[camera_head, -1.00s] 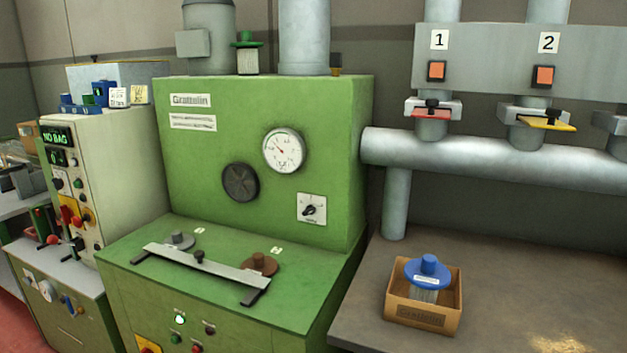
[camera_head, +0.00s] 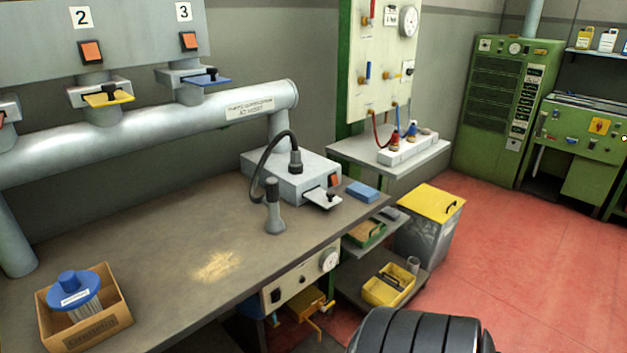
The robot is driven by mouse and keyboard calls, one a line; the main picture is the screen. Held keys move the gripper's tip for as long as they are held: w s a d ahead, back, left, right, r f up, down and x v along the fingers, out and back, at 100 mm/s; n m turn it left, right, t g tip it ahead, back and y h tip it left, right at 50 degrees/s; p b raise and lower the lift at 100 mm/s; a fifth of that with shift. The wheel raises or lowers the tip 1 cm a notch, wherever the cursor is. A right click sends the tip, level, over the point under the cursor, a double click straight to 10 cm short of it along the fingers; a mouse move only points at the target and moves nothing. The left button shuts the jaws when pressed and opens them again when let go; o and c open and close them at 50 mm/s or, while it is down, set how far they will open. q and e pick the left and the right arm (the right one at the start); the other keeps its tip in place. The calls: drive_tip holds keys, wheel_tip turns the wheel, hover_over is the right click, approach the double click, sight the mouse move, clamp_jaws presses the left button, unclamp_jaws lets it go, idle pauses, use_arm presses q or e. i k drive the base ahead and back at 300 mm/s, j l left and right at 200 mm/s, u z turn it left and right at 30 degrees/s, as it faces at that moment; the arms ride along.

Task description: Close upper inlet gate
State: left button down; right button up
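Two slide gates show fully on the thick grey pipe: a yellow-plated gate (camera_head: 108,95) under label 2 and a blue-plated gate (camera_head: 205,79) under label 3. Part of another gate (camera_head: 7,112) is cut by the left edge. No label reads upper inlet, so I cannot tell which gate is meant. Neither gripper is in view.
A cardboard box (camera_head: 107,335) with a blue-topped filter (camera_head: 75,292) stands on the bench (camera_head: 160,240) at the left. Pale dust (camera_head: 216,266) lies mid-bench. A yellow-lidded bin (camera_head: 428,225) stands right of it. Red floor (camera_head: 530,270) is open at right. A dark ribbed shape covers the bottom edge.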

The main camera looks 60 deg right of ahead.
sight(325, 199)
drive_tip(key=z, duration=1.8)
